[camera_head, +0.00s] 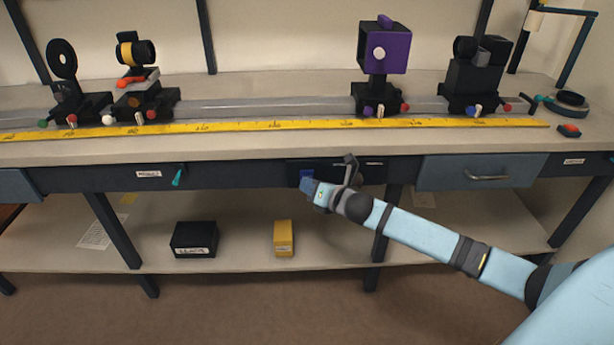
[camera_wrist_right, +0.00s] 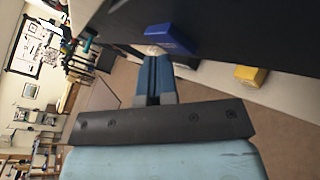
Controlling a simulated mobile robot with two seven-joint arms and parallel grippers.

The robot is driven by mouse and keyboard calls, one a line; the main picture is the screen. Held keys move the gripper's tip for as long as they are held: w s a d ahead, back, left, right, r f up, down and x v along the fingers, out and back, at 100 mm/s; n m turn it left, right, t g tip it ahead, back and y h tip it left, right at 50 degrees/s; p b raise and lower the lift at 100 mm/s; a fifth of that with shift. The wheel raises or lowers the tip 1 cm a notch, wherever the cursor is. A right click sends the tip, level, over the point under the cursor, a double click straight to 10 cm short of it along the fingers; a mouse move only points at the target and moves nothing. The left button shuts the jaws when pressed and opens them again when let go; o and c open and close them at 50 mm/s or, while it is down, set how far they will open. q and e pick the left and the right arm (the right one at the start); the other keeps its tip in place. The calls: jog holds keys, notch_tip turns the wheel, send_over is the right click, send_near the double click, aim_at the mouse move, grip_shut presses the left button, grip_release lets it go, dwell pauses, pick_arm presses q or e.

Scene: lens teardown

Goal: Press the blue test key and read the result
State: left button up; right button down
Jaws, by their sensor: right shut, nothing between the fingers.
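The blue test key (camera_head: 306,174) sits on a dark panel (camera_head: 372,172) on the front of the bench. My right gripper (camera_head: 307,186) is right at the key and partly covers its lower part. In the right wrist view the key is a blue block (camera_wrist_right: 168,39) on the dark front face. The blue fingers (camera_wrist_right: 154,58) are shut together with nothing between them, and their tips end close beside the block. I cannot tell whether they touch it. No result readout can be made out. My left gripper is not in view.
A yellow rule (camera_head: 250,126) and a rail with several optical mounts, one with a purple block (camera_head: 397,52), lie on the bench top. A drawer (camera_head: 484,180) is to the right. A black box (camera_head: 194,239) and a yellow box (camera_head: 284,238) stand on the lower shelf.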

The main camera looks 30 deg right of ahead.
jog(key=shift+s+a, duration=0.3)
jog(key=shift+s, duration=0.15)
jog(key=s+a, duration=0.1)
jog(key=s+p, duration=0.1)
jog(key=s, duration=0.1)
jog(key=s+a+p, duration=0.1)
jog(key=shift+s+a, duration=0.15)
jog(key=shift+a, duration=0.15)
dwell(0.8)
